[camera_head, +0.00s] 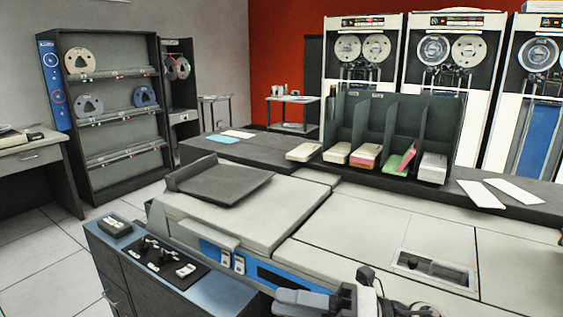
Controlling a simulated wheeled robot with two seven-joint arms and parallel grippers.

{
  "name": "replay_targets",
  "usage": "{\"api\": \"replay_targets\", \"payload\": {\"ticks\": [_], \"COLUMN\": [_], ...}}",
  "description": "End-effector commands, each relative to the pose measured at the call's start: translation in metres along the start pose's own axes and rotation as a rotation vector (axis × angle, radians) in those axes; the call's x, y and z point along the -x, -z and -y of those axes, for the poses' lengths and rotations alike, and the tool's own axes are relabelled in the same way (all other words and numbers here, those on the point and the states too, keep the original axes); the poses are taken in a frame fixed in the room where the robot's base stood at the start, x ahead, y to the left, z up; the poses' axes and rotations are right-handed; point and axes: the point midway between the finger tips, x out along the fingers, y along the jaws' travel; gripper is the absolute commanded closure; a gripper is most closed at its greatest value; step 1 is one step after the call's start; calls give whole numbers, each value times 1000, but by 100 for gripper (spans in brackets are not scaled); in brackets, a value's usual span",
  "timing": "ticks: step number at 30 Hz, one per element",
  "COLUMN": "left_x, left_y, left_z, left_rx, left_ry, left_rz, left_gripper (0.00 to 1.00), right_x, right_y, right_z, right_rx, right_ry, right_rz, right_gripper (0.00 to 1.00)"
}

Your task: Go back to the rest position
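My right gripper (365,292) shows at the bottom edge, right of the middle, in front of the cream machine top (360,225). It is partly cut off by the frame, and its finger gap is not clear. I see no card in it. My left gripper is not in view. Card stacks stand at the dark upright dividers (398,125): a pale stack (304,152), a pink-and-white stack (366,156), a green-and-pink stack (402,160) and a white stack (433,168).
Loose white cards (481,194) lie on the dark ledge at right; a light blue card (223,139) lies at its left. A dark tray (220,182) sits on the machine. A blue control panel (165,258) is at front left. Floor (35,255) is clear at left.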

Motion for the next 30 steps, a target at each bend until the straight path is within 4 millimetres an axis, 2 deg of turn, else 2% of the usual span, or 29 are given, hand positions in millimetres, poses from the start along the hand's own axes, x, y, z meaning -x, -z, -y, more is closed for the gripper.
{"api": "replay_targets", "payload": {"ticks": [1,2,4,7,9,12,15,18,21,24,30], "left_x": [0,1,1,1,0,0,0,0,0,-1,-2], "left_y": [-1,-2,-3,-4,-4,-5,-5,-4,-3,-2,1], "left_z": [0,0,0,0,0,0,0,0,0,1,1], "left_rx": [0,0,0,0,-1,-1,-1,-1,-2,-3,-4], "left_ry": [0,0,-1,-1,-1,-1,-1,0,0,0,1], "left_rz": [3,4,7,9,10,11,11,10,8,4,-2], "left_gripper": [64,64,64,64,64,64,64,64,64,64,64], "right_x": [4,9,30,75,107,144,168,182,188,190,190], "right_y": [0,-4,-9,3,27,73,119,154,173,180,179], "right_z": [5,10,30,76,111,150,174,187,192,193,194], "right_rx": [-174,-273,-517,-887,-1130,-1408,-1619,-1759,-1833,-1859,-1857], "right_ry": [-71,-104,-165,-211,-219,-207,-184,-163,-149,-145,-143], "right_rz": [167,268,505,843,1057,1293,1466,1577,1634,1652,1652], "right_gripper": [69,69,69,69,69,69,69,69,69,69,69]}}
